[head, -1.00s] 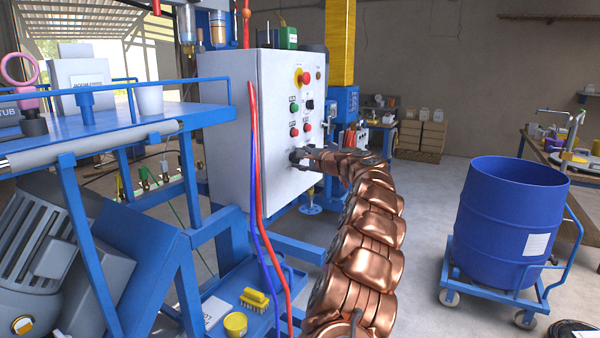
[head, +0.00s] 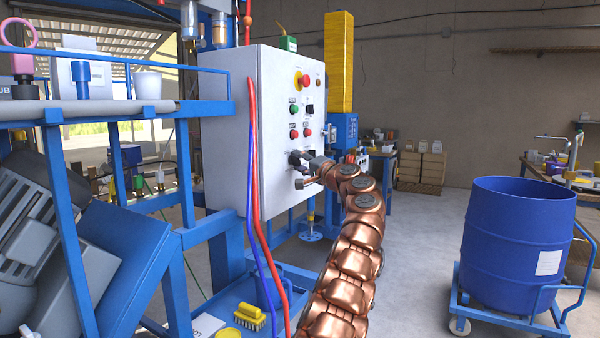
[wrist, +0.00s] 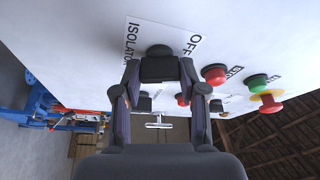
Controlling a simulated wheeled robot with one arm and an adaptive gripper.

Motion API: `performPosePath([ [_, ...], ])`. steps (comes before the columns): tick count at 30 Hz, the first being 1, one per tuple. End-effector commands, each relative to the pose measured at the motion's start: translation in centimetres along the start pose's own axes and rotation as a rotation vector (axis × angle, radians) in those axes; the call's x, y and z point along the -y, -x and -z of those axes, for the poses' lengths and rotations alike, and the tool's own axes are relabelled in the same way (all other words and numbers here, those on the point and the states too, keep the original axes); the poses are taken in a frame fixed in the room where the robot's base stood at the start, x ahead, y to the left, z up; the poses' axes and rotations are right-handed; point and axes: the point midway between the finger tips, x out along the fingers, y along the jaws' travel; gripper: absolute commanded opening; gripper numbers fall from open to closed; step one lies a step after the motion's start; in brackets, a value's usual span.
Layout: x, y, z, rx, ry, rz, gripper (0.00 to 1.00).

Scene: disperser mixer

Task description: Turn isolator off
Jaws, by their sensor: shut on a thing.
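The isolator knob (wrist: 159,50) is dark and sits on a white label in the wrist view, with ISOLATOR printed on its left side and OFF on its right. In the head view the knob (head: 295,157) is low on the front of the white control panel (head: 278,190). My gripper (wrist: 158,72) is shut on the knob, with a dark finger on each side. The gripper (head: 308,168) partly covers it in the head view. The fingers hide the knob's pointer, so its exact setting cannot be read.
Above the knob are red (head: 294,134) and green buttons (head: 293,110) and a red emergency stop on yellow (head: 303,81). Red and blue hoses (head: 257,200) hang along the panel's near edge. A blue drum (head: 512,235) stands on a trolley at right, with open floor between.

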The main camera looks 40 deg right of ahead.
Motion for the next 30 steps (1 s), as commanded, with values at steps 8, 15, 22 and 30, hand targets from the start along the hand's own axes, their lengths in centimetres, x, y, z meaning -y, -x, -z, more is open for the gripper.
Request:
performPosePath([
  [8,-0.52,-0.02,-0.06,0.002,0.186,0.073,0.07],
  [15,-0.56,-0.13,-0.10,0.004,0.290,0.117,0.07],
  [22,-0.37,-0.08,-0.02,0.003,0.334,0.137,0.07],
  [30,-0.27,-0.07,-0.01,0.002,0.344,0.141,0.07],
])
